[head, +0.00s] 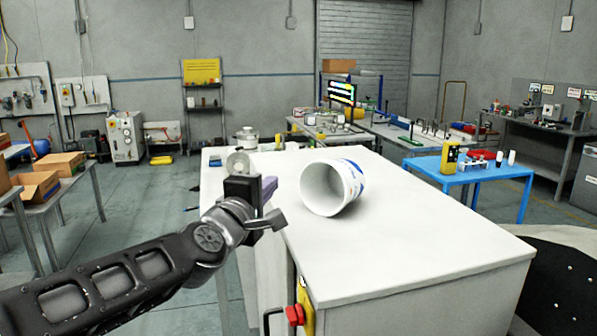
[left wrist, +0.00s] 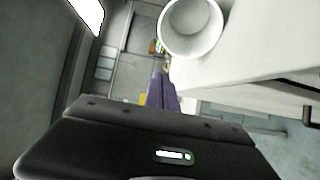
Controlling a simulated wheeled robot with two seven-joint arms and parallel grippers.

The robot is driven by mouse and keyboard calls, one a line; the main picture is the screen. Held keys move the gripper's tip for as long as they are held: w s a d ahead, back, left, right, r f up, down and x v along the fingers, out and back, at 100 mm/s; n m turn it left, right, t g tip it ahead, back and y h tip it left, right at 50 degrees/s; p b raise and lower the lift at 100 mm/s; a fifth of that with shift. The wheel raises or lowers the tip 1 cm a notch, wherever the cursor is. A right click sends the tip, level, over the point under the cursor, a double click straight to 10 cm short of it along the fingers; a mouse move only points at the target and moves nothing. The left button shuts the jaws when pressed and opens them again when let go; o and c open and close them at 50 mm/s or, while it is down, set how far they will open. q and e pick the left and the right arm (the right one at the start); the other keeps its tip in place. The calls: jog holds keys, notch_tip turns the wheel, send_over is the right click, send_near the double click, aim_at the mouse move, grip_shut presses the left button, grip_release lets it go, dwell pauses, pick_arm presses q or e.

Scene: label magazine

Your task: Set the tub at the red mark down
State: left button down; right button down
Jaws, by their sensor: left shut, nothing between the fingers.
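A white tub (head: 334,187) with blue print lies on its side on the white worktop (head: 400,245), its open mouth turned towards the lower left. In the left wrist view the tub (left wrist: 190,27) shows its round open mouth at the top. My left gripper (head: 268,187) is left of the tub, apart from it, near the worktop's left edge. Its purple fingers (left wrist: 163,92) are shut with nothing between them. I cannot make out a red mark on the worktop. My right gripper is out of view.
A red knob (head: 295,314) on a yellow box sits at the worktop's near corner. A blue table (head: 468,174) is at the right. The worktop in front of the tub is clear.

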pick_arm(q)
jog(key=w+d+p, duration=0.2)
jog(key=w+d, duration=0.3)
jog(key=w, duration=0.4)
jog(key=shift+w+d, duration=0.1)
jog(key=shift+p, duration=0.3)
jog(key=w+d, duration=0.1)
jog(key=d+p, duration=0.1)
jog(key=d, duration=0.1)
jog(key=w+d+p, duration=0.1)
jog(key=shift+w+d, duration=0.25)
jog(key=shift+w, duration=0.05)
